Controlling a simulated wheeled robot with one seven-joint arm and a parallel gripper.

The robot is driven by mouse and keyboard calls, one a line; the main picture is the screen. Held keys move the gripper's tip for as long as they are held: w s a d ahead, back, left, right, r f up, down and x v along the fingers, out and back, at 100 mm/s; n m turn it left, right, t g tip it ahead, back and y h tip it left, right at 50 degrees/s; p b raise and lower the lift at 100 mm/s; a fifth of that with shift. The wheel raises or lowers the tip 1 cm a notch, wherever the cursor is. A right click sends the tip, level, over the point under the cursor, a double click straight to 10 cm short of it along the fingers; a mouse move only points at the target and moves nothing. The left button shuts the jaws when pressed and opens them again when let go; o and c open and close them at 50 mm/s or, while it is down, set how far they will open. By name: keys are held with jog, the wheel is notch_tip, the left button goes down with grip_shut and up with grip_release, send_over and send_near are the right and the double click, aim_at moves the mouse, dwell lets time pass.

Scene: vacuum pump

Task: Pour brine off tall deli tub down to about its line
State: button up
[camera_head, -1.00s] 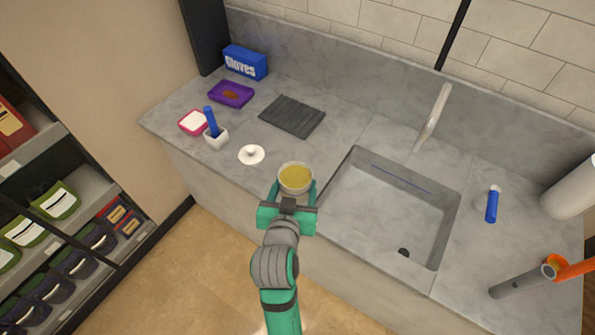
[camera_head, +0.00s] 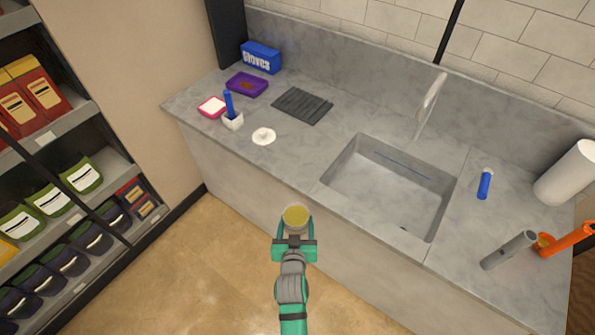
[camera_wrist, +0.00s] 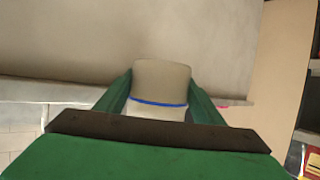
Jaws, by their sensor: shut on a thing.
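The tall deli tub (camera_head: 296,216) holds yellow brine and is upright between the fingers of my gripper (camera_head: 296,226). My gripper is shut on the tub and holds it in front of the counter, below and left of the sink as pictured. In the wrist view the tub (camera_wrist: 161,82) is pale, with a blue line (camera_wrist: 158,103) around its side; the fingers (camera_wrist: 160,97) are on either side of it. The brine level against the line cannot be seen there. The sink basin (camera_head: 385,190) looks empty, with a faucet (camera_head: 430,103) behind it.
A white lid (camera_head: 263,136) lies on the counter left of the sink. Farther left are a white holder (camera_head: 232,121), a red-rimmed tray (camera_head: 212,107), a purple tray (camera_head: 247,84) and a dark ribbed mat (camera_head: 303,105). A blue bottle (camera_head: 485,184) and grey tube (camera_head: 509,250) are right of the sink.

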jog(key=s+f, duration=0.4)
jog(key=f, duration=0.7)
jog(key=shift+s+d+f+y, duration=0.2)
jog(key=shift+y, duration=0.2)
